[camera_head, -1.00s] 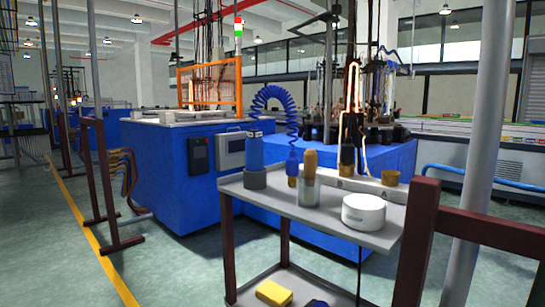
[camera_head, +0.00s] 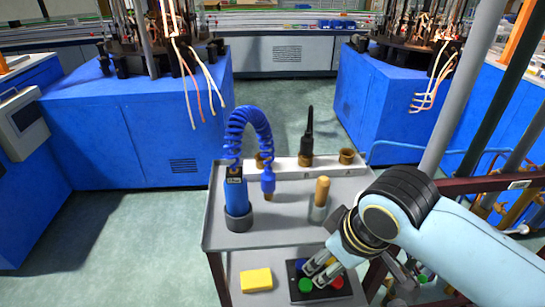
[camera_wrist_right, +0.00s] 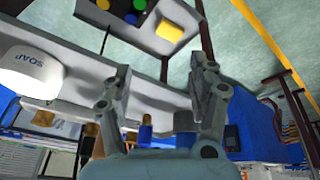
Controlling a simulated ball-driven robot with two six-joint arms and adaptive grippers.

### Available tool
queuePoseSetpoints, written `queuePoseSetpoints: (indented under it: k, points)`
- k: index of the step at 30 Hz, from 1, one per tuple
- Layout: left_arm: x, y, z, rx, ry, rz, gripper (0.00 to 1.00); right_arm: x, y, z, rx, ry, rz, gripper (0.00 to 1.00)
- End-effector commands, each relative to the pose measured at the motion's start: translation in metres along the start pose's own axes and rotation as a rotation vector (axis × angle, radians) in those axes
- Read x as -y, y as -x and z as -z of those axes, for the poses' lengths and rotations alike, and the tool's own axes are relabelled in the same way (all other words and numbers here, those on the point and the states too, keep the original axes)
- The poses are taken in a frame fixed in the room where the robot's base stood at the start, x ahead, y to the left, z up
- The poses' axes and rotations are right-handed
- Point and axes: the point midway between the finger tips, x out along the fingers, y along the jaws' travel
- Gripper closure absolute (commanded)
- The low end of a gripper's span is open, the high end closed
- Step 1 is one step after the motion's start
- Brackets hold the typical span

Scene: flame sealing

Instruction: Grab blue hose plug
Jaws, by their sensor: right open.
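The blue hose plug (camera_head: 268,183) stands near the middle of the cart top at the end of a coiled blue hose (camera_head: 243,118), with a brown tip below it. The hose loops over from a blue cylinder (camera_head: 235,190) in a dark round base. In the right wrist view a blue piece with a brown end, seemingly the plug (camera_wrist_right: 145,132), shows beyond the jaws. My right gripper (camera_head: 314,274) is open and empty at the front right of the cart, apart from the plug. Its spread fingers also show in the wrist view (camera_wrist_right: 157,68). My left gripper is out of view.
A wooden-handled tool (camera_head: 321,190) stands right of the plug, with a black pointed tool (camera_head: 307,140) behind. A yellow sponge (camera_head: 256,280) and a panel with coloured circles (camera_head: 306,285) lie below. A white soap container (camera_wrist_right: 30,72) shows in the wrist view.

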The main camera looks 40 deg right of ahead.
Motion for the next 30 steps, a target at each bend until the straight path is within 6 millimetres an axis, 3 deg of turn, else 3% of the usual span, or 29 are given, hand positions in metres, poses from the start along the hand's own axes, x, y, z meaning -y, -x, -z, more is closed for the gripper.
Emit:
queuePoseSetpoints:
  k: [1, 3, 5, 9, 15, 20, 25, 30]
  points:
    - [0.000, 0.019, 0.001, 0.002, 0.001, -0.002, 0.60, -0.002, 0.034, 0.017, -0.021, 0.012, 0.004, 0.41]
    - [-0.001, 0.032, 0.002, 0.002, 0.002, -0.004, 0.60, -0.004, 0.062, 0.038, -0.049, 0.034, 0.018, 0.41]
    - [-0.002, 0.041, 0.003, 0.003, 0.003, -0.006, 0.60, -0.010, 0.078, 0.068, -0.091, 0.064, 0.038, 0.41]
    - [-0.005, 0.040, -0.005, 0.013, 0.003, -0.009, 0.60, -0.025, 0.068, 0.116, -0.154, 0.098, 0.082, 0.41]
    - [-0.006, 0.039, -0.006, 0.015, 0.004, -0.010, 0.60, -0.053, 0.059, 0.169, -0.226, 0.103, 0.116, 0.41]
    - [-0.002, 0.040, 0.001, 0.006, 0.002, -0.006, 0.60, -0.061, 0.046, 0.190, -0.249, 0.093, 0.131, 0.41]
    - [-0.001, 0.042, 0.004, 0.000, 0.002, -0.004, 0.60, -0.056, 0.018, 0.197, -0.249, 0.092, 0.132, 0.41]
    - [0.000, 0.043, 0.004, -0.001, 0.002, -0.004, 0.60, -0.054, 0.004, 0.200, -0.250, 0.095, 0.131, 0.41]
